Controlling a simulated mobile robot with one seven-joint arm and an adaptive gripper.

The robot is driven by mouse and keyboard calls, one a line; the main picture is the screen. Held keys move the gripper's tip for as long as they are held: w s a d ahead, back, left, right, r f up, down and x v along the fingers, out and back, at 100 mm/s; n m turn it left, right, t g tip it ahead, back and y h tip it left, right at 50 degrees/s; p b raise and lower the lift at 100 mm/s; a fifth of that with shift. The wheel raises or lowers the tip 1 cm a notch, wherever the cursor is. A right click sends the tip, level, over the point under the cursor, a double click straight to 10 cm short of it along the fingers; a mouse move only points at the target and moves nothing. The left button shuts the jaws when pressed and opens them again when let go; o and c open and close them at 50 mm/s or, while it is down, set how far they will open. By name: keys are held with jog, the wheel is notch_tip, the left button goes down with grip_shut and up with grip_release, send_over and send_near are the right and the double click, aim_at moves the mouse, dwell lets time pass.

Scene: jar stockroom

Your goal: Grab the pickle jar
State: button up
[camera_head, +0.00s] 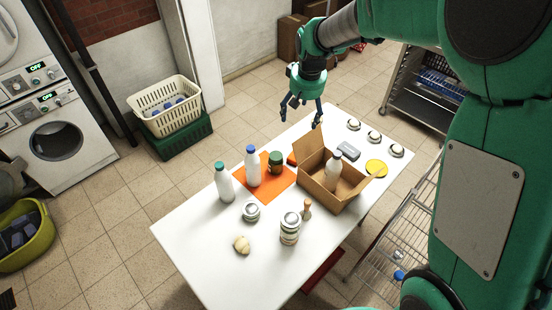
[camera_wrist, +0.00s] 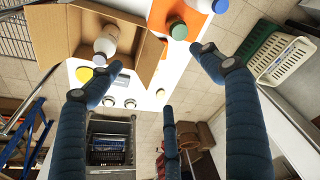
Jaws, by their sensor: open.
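A short dark green jar with a green lid (camera_head: 275,162) stands on the orange mat (camera_head: 288,181). Its lid also shows near the top of the wrist view (camera_wrist: 178,28). A taller glass jar with a silver lid (camera_head: 290,230) stands near the table's front, with a smaller silver-lidded jar (camera_head: 251,212) left of it. I cannot tell from labels which one is the pickle jar. My gripper (camera_head: 301,114) is open and empty, above the table's far edge, apart from every jar. Its fingers are spread in the wrist view (camera_wrist: 158,67).
An open cardboard box (camera_head: 331,198) holds a white bottle (camera_head: 333,169). A blue-capped bottle (camera_head: 252,165) stands close left of the green jar, and a green-capped bottle (camera_head: 223,182) farther left. Small round-topped items (camera_head: 374,137) line the table's far right.

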jog(key=w+a+f, duration=0.4)
jog(key=w+f, duration=0.2)
jog(key=f, duration=0.3)
jog(key=n+g+p, duration=0.1)
send_over(277, 156)
jog(key=a, duration=0.1)
notch_tip(277, 156, down, 11)
jog(key=shift+n+g, duration=0.4)
jog(key=f, duration=0.6)
jog(key=shift+w+a+f, duration=0.25)
jog(key=shift+a+f, duration=0.15)
jog(key=shift+g, duration=0.3)
jog(key=f, duration=0.1)
jog(key=d+f, duration=0.1)
jog(key=f, duration=0.2)
jog(key=shift+s+d+f, duration=0.15)
jog(key=shift+d+f, duration=0.05)
jog(key=shift+d, duration=0.05)
jog(key=shift+d+f, duration=0.15)
jog(key=shift+f, duration=0.25)
jog(key=shift+f, duration=1.1)
